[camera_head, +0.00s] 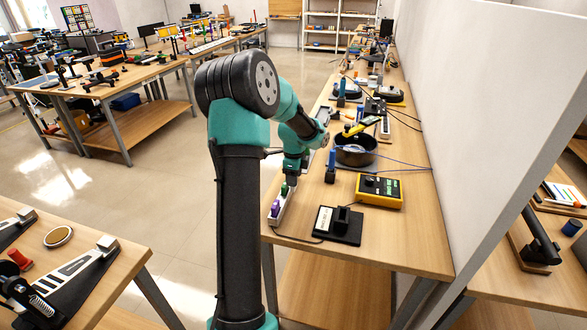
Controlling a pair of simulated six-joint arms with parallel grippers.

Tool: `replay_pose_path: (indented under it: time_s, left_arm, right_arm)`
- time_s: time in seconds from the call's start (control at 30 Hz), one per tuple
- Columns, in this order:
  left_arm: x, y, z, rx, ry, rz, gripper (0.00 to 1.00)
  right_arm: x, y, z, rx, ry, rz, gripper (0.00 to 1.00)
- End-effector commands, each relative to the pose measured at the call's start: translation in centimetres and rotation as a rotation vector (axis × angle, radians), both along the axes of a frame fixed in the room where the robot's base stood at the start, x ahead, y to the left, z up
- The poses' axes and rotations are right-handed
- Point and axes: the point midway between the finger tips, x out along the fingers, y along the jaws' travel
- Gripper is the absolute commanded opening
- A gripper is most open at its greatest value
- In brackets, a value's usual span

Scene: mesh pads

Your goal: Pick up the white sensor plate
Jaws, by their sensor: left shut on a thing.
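A narrow white plate (283,211), which I take to be the white sensor plate, lies along the left edge of the wooden bench. It carries a purple piece and a green piece, and a dark cable runs near its close end. My left gripper (289,186) points down at the far end of this plate. Its jaws are small here and partly hidden by the wrist, but they appear shut on the plate's far end. I cannot tell whether the plate is clear of the bench top. My right gripper is not in view.
Right of the plate are a black device with a white label (350,226), a yellow meter (380,203), a blue-handled tool (331,172) and a dark bowl (355,158). A white partition (480,130) borders the right side. Bare wood (410,240) shows at the near right.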

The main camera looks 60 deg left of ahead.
Motion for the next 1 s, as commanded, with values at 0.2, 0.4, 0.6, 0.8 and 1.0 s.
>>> replay_pose_path:
  time_s: [0.2,0.4,0.6,0.8,1.0]
  left_arm:
    - [-2.0,-3.3,0.4,0.001,-0.001,-0.001,0.25]
    - [-2.9,-4.7,0.5,0.001,0.0,-0.001,0.25]
    - [-3.0,-4.9,0.5,0.001,-0.001,0.0,0.25]
    - [-3.0,-4.8,0.5,0.001,-0.001,0.0,0.25]
    - [-3.0,-4.9,0.5,0.0,0.0,0.0,0.25]
  right_arm:
    - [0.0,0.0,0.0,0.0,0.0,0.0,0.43]
    - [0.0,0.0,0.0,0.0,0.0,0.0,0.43]
    - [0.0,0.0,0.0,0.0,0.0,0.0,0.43]
    - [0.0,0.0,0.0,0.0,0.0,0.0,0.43]
    - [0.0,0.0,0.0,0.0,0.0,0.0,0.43]
